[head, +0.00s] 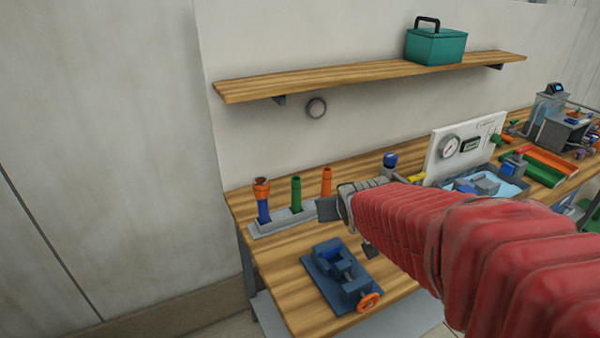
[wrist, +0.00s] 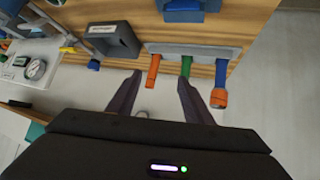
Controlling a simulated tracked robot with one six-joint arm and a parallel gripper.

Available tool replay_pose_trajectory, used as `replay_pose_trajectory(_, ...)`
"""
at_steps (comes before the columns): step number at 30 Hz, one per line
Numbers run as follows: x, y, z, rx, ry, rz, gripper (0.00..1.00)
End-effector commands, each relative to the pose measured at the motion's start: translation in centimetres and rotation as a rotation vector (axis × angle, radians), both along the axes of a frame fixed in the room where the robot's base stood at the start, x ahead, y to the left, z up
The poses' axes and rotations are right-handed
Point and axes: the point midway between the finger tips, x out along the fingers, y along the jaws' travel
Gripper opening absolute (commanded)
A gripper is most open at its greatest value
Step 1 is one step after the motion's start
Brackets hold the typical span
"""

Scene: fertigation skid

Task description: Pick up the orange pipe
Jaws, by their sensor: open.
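The orange pipe (head: 326,181) stands upright at the right end of a grey rack (head: 268,228) on the wooden bench. A green pipe (head: 296,192) and a blue pipe (head: 263,208) with an orange top stand beside it. My gripper (head: 349,229) is open and empty, just right of the rack in the head view. In the wrist view the orange pipe (wrist: 153,70) appears between the spread fingers of my gripper (wrist: 159,77), nearer the left one. The green pipe (wrist: 186,67) lines up with the right fingertip; I cannot tell whether they touch.
A blue vise (head: 341,272) with an orange handwheel sits in front of the rack. A grey labelled box (wrist: 112,41) stands beside the rack in the wrist view. A gauge panel (head: 461,146) and trays are farther right. A shelf (head: 370,77) with a teal box hangs above.

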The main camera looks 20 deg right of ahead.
Motion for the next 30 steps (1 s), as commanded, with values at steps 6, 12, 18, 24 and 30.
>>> replay_pose_trajectory(6, 5.0, -2.1, -2.1, -0.002, -0.086, 0.018, 0.46)
replay_pose_trajectory(12, 8.9, -3.8, -4.3, 0.008, -0.171, 0.046, 0.46)
replay_pose_trajectory(18, 11.9, -5.1, -6.8, 0.035, -0.254, 0.084, 0.46)
replay_pose_trajectory(24, 13.6, -5.6, -8.5, 0.066, -0.313, 0.116, 0.46)
replay_pose_trajectory(30, 13.9, -5.6, -8.9, 0.075, -0.329, 0.126, 0.46)
